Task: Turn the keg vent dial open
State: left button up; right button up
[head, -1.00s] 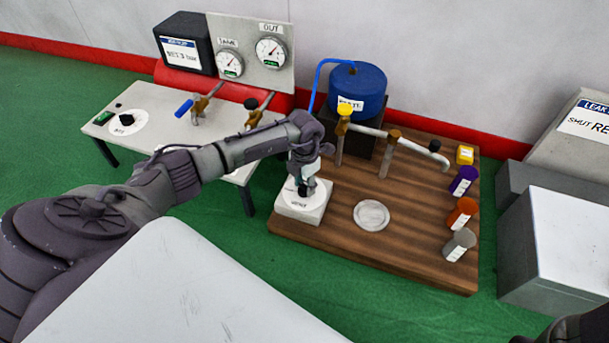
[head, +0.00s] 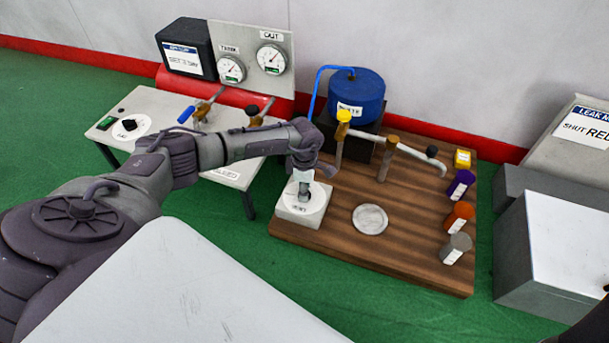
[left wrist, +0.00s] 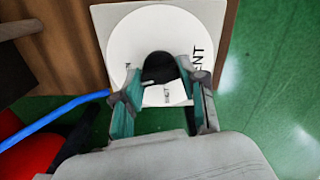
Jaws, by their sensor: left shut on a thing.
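The vent dial is a dark knob (left wrist: 160,68) on a white round plate (left wrist: 125,35), set on a pale square block (head: 290,213) at the left edge of the wooden board. Part of the word "VENT" reads on the plate in the left wrist view. My left gripper (head: 304,190) points down over the dial and is shut on the knob, one finger on each side. It also shows in the left wrist view (left wrist: 157,98). Its fingers hide most of the knob in the head view. The blue keg (head: 357,92) stands behind on the board.
A grey bench (head: 150,105) with gauges stands at the left. A grey box (head: 565,250) stands at the right.

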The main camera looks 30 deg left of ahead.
pick_arm(q)
jog(key=shift+m, duration=0.5)
jog(key=o, duration=1.1)
jog(key=shift+o, duration=0.2)
jog(key=shift+r, duration=0.15)
notch_tip(320, 180, up, 12)
